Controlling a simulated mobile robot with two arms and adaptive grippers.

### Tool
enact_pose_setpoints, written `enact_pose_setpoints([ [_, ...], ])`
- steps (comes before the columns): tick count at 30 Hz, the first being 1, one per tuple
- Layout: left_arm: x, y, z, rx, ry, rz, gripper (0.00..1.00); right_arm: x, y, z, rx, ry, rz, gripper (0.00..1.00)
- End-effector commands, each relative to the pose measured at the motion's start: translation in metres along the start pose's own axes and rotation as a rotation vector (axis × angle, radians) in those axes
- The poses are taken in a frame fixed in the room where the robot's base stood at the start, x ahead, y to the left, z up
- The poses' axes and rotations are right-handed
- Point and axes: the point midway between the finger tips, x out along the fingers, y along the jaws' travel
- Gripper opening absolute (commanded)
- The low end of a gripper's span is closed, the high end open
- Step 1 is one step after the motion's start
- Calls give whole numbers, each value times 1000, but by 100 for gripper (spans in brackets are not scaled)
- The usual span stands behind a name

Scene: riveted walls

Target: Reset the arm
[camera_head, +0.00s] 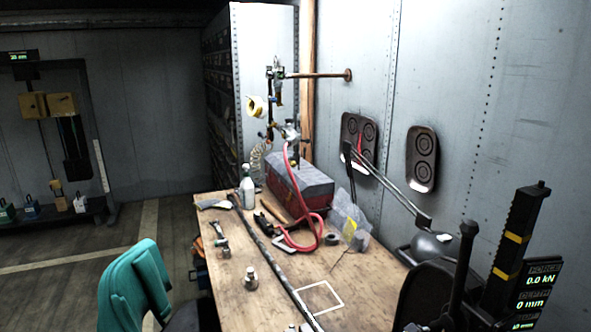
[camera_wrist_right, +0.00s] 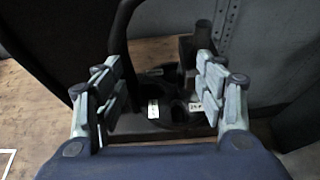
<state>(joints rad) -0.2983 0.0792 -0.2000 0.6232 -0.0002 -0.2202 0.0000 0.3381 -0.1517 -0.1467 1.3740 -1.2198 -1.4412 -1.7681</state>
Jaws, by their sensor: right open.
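My right gripper (camera_wrist_right: 160,82) shows in the right wrist view with its two pale finger pads wide apart. Nothing is between the pads. Beyond them are a dark base with small white labels (camera_wrist_right: 153,108) and a black curved bar (camera_wrist_right: 120,40); the gap to them is hard to judge. Neither of my arms shows in the head view, and my left gripper is in neither view.
A wooden workbench (camera_head: 262,287) holds a red toolbox (camera_head: 300,187), a spray bottle (camera_head: 247,188), red hose (camera_head: 313,236) and small tools. A black press with a lit display (camera_head: 537,288) stands at right. A teal chair (camera_head: 135,285) is at left. Floor (camera_head: 95,238) beyond it is open.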

Motion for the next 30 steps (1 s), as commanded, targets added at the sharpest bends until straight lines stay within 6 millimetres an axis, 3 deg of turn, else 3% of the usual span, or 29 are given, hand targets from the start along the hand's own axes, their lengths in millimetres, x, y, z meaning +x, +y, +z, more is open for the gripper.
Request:
enact_pose_setpoints([
  [8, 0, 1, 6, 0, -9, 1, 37, 3, -18, -16, 114, 59, -5, 65],
  [17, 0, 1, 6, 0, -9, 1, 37, 5, -52, -47, 345, 178, -26, 65],
  [24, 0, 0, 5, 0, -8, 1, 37, -6, -106, -89, 711, 365, -97, 65],
  [30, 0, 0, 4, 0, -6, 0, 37, -43, -164, -124, 1129, 593, -247, 65],
])
